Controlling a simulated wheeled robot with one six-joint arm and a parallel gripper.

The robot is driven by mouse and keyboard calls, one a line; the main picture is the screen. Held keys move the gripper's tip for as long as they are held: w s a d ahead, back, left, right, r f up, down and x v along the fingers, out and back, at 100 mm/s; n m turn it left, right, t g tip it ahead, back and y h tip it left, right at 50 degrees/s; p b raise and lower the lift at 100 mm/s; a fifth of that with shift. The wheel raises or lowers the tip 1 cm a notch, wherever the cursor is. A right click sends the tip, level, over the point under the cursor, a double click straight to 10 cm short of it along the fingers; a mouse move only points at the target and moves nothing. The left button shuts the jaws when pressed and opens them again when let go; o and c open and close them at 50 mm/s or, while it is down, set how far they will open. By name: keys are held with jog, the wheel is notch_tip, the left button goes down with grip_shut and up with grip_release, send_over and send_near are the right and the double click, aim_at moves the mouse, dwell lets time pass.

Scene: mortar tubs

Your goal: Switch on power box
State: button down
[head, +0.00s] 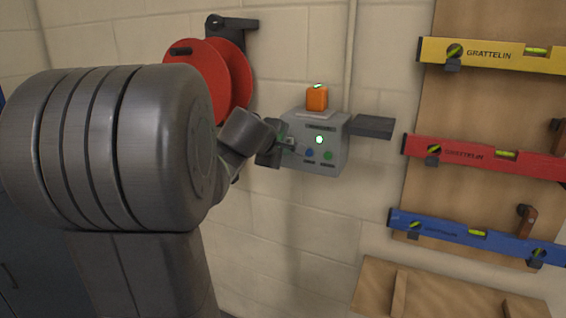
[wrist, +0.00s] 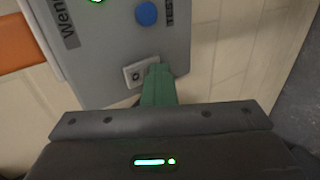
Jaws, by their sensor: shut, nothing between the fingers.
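The power box (head: 335,160) is a grey box on the block wall, with an orange lamp (head: 317,99) on top. My gripper (head: 290,145) is at the box's left front edge. In the wrist view, the grey box face fills the top, with the blue button (wrist: 147,13) and a light plate with a dark mark, likely a switch (wrist: 135,75). My shut green fingers (wrist: 159,70) overlap the plate's edge; whether they touch is unclear. Nothing is held.
A grey bracket (head: 371,126) sticks out right of the box. A red reel (head: 215,80) hangs at the left, behind my arm. Yellow (head: 490,54), red (head: 485,156) and blue (head: 470,236) levels hang on a wooden board. The wall below the box is clear.

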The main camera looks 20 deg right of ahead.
jog(key=shift+t+h+b, duration=0.3)
jog(key=shift+b, duration=0.75)
jog(key=shift+w+r, duration=0.1)
jog(key=shift+r, duration=0.2)
